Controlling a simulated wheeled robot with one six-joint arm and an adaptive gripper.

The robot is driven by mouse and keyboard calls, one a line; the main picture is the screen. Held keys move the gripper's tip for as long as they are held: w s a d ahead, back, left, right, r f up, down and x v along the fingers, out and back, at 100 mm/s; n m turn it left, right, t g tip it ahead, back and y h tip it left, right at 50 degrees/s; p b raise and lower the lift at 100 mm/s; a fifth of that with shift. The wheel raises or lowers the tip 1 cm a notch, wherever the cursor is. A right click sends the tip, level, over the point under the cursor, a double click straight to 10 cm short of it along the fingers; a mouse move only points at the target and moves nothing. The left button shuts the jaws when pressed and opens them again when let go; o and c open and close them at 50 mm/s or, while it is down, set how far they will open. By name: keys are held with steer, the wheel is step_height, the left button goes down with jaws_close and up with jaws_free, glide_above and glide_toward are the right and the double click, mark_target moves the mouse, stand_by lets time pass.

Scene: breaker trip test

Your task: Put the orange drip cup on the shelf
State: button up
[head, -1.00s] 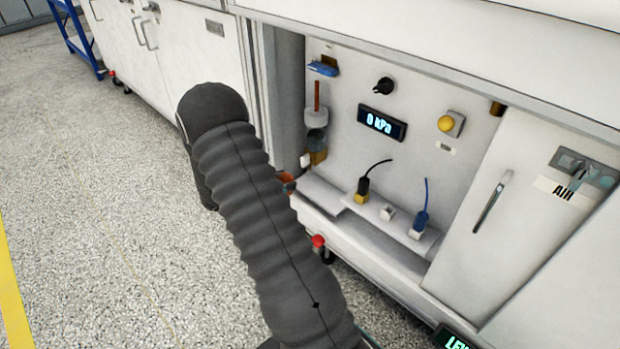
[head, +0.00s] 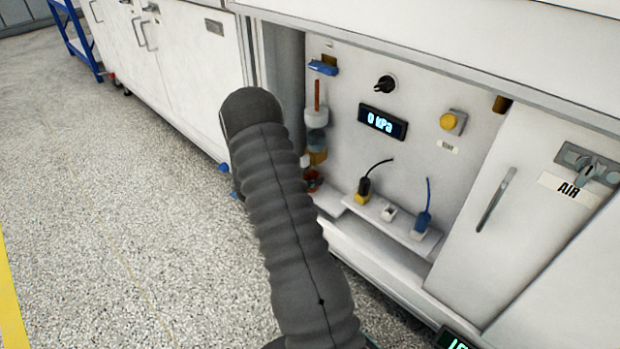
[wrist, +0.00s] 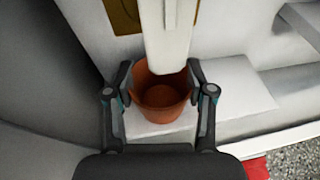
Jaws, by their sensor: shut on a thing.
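The orange drip cup (wrist: 163,114) is upright between the two fingers of my gripper (wrist: 159,80) in the wrist view. The fingers are shut on its sides. A white shelf (wrist: 245,98) spreads below and to the right of the cup. I cannot tell whether the cup's base touches it. In the head view a small part of the cup (head: 313,178) shows just right of my arm, above the left end of the white shelf (head: 331,204). My arm hides the gripper there.
A white upright part (wrist: 168,38) overlaps the cup's far rim in the wrist view. A clear bowl-like fitting (head: 316,140) is on the panel above the cup. A ledge with a yellow-black plug (head: 363,191) and a blue plug (head: 422,220) lies to the right.

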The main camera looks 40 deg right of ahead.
steer(key=o, duration=1)
steer(key=shift+f, duration=0.1)
steer(key=shift+o, duration=0.2)
